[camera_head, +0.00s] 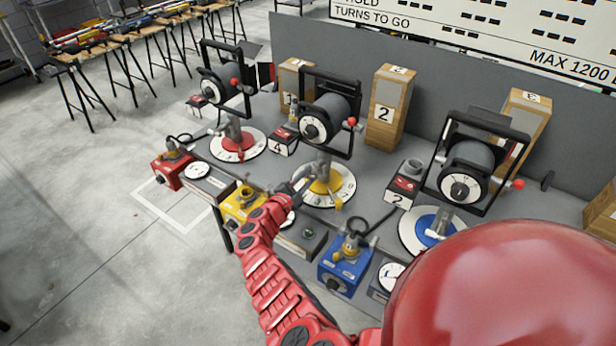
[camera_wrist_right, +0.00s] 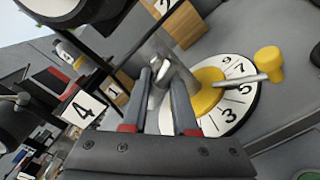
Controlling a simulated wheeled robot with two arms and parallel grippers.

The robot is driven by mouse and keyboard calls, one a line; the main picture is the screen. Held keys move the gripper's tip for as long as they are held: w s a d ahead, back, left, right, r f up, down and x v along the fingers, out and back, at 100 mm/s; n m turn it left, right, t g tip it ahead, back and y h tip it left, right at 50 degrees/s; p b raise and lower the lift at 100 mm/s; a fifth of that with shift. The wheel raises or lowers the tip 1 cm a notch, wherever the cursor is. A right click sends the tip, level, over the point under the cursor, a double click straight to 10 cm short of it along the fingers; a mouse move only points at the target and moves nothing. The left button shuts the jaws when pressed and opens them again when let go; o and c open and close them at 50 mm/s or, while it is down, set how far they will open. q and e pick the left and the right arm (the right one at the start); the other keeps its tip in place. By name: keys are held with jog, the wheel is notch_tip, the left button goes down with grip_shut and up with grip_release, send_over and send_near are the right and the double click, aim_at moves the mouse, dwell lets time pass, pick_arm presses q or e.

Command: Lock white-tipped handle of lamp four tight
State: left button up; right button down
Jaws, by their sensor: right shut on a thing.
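Lamp four (camera_head: 325,115) is the middle lamp, a dark drum in a black yoke. Its card with a 4 (camera_head: 279,147) stands at its left; the card also shows in the wrist view (camera_wrist_right: 84,110). Below the lamp is a white numbered dial (camera_head: 345,184) with a yellow hub (camera_head: 322,187) and a yellow-tipped handle (camera_wrist_right: 268,60) on the right. My right gripper (camera_head: 296,187) is at the left of the grey post. In the wrist view its fingers (camera_wrist_right: 163,88) are closed around a white-tipped handle (camera_wrist_right: 156,95), partly hidden between them. My left gripper is not in view.
The lamp with the red dial (camera_head: 236,148) stands at left and the one with the blue dial (camera_head: 412,232) at right. Red, yellow and blue boxes (camera_head: 345,265) line the bench front. Numbered wooden blocks (camera_head: 388,108) stand behind. Open floor lies left.

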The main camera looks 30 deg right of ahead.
jog(key=shift+n, duration=0.3)
jog(key=c, duration=0.6)
grip_release()
jog(key=v, duration=1.7)
jog(key=shift+a, duration=0.25)
